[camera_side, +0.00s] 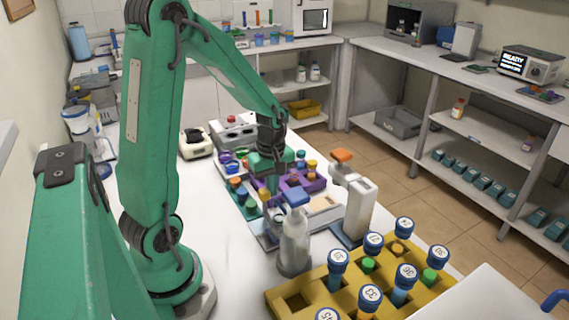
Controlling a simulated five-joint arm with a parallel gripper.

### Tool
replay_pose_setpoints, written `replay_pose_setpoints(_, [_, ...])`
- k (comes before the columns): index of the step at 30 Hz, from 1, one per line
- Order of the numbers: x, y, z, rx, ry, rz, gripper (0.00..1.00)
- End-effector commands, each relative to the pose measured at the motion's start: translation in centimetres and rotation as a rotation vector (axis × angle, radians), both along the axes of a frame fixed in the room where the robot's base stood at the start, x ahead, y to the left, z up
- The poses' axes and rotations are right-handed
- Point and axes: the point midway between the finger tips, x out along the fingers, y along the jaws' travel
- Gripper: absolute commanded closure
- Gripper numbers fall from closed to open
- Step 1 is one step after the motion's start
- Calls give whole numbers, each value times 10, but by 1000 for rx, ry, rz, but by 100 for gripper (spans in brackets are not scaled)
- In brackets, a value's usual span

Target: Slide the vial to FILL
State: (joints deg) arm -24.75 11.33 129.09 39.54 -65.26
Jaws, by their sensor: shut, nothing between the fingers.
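My gripper (271,192) is shut and empty, pointing down over the middle of the bench. It is just behind a clear bottle with a blue cap (294,242) from this camera. A low pale platform (322,212) lies beside and partly behind the bottle, next to a white dispenser-like stand with an orange top (357,200). No FILL label can be read, and I cannot tell which small container is the vial. The bottle hides part of the platform, and the fingertips are small and crowded by nearby containers, so I cannot tell whether they touch anything.
A yellow rack (283,305) with several blue-capped, numbered tubes stands at the front right. Several coloured caps and a purple rack (313,186) crowd around my gripper. A grey-white device with a red knob (233,131) is behind.

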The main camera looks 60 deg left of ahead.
Motion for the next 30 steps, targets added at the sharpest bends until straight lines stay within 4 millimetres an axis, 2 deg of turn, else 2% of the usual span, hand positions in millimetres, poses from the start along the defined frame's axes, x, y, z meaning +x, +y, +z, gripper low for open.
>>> replay_pose_setpoints(7, [-9, 0, 0, 0, 1, 0, 100])
replay_pose_setpoints(30, [0, 0, 1, 0, 0, 0, 100])
